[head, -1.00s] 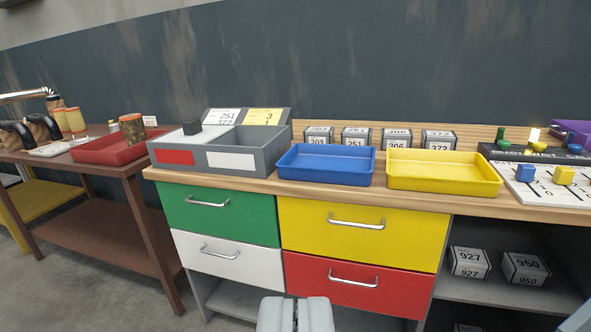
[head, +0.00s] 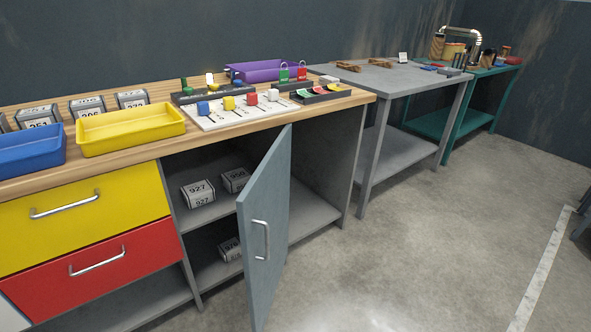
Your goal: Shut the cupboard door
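The grey-blue cupboard door (head: 268,220) stands open under the workbench, swung out from the bench front. Its far edge meets the bench below the countertop, and its near edge sticks out toward me. Another box (head: 230,249) is low down, partly hidden by the door. My gripper is not in this view.
Yellow (head: 80,215) and red (head: 95,256) drawers are shut at left. Blue (head: 30,148) and yellow (head: 130,128) trays and a switch board (head: 240,110) sit on top. A grey table (head: 390,80) stands at right. The floor (head: 420,240) right of the door is clear.

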